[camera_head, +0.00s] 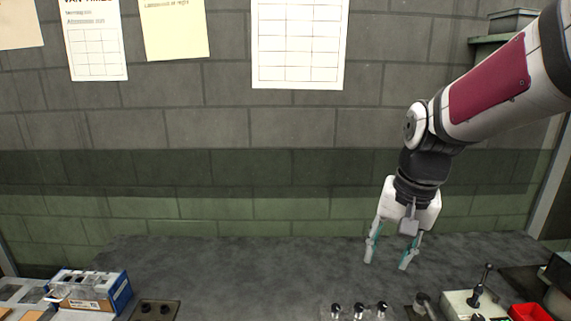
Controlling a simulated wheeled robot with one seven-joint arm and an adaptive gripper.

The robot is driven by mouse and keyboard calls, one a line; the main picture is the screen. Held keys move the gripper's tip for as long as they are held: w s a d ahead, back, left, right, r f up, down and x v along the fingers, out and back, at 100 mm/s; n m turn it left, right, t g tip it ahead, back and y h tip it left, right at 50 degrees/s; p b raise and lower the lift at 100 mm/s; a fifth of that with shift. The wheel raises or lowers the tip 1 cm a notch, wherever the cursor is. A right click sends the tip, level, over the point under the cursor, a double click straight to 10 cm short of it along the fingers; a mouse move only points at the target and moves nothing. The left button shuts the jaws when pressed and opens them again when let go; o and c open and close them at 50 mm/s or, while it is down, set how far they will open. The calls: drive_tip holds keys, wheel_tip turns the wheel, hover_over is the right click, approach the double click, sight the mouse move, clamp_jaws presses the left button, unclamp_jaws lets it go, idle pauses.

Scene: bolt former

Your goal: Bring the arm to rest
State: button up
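My gripper (388,262) hangs from my arm at the right of the head view, pointing down. Its two fingers are spread apart with nothing between them, so it is open and empty. It appears above the dark grey worktop (235,265), in front of the block wall. The fingertips appear clear of the small parts at the bottom of the picture. My arm reaches in from the upper right corner.
A blue and white box (92,290) sits at the lower left beside a dark plate with two knobs (155,308). Several black-topped pegs (358,311), a lever on a light base (476,297) and a red bin (530,312) line the lower right. The worktop's middle is clear.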

drive_tip(key=s+r+n+t, duration=0.1)
drive_tip(key=s+r+n, duration=0.1)
drive_tip(key=s, duration=0.7)
drive_tip(key=s+r+n+t, duration=0.2)
drive_tip(key=s+r+n, duration=0.1)
drive_tip(key=s, duration=0.6)
drive_tip(key=shift+d+h, duration=0.15)
drive_tip(key=shift+h, duration=0.15)
drive_tip(key=shift+w+d, duration=0.1)
